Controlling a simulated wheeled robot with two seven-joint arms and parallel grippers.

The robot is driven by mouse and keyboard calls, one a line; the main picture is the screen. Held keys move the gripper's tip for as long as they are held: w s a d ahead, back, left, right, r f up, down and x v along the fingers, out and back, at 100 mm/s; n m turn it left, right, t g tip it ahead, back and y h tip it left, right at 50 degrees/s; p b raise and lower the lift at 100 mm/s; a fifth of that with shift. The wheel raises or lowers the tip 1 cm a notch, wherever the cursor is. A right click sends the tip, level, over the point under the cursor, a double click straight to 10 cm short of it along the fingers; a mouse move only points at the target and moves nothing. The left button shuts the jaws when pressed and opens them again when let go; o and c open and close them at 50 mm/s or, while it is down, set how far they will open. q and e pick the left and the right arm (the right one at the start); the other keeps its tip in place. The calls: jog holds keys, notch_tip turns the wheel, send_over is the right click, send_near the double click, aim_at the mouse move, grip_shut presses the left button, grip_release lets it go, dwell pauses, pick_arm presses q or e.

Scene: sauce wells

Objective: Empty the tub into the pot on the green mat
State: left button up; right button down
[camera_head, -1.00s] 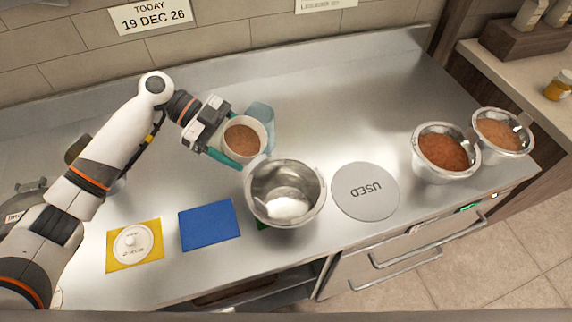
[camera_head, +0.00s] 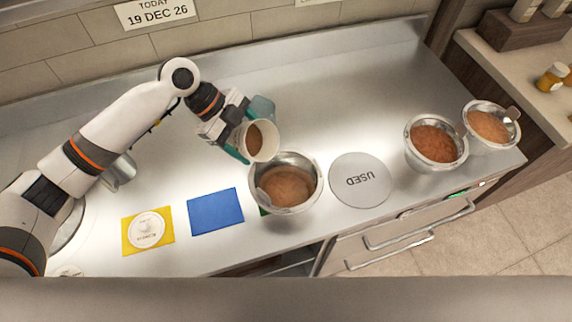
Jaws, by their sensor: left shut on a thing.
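My left gripper (camera_head: 240,128) is shut on a white tub (camera_head: 267,143). The tub is tilted toward the right, its mouth over the upper left rim of a steel pot (camera_head: 318,190). Brown sauce (camera_head: 254,137) shows inside the tub. Brown sauce (camera_head: 288,185) also lies in the pot. The pot covers most of the green mat (camera_head: 264,211); only a small green edge shows at its lower left. My right gripper is not in view.
A blue mat (camera_head: 215,212) and a yellow mat (camera_head: 129,238) with a round white lid (camera_head: 146,230) lie to the left. A grey disc marked USED (camera_head: 360,181) lies right of the pot. Two steel pots of sauce (camera_head: 411,150) (camera_head: 468,123) stand farther right.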

pick_arm(q)
jog(key=shift+w+r+t+y, duration=0.1)
jog(key=shift+r+t+y, duration=0.2)
jog(key=shift+y, duration=0.2)
jog(key=shift+r+p, duration=0.1)
jog(key=shift+p, duration=0.2)
jog(key=shift+s+d+r+y, duration=0.15)
jog(key=shift+s+r+y, duration=0.05)
jog(key=shift+y, duration=0.1)
jog(key=shift+t, duration=0.3)
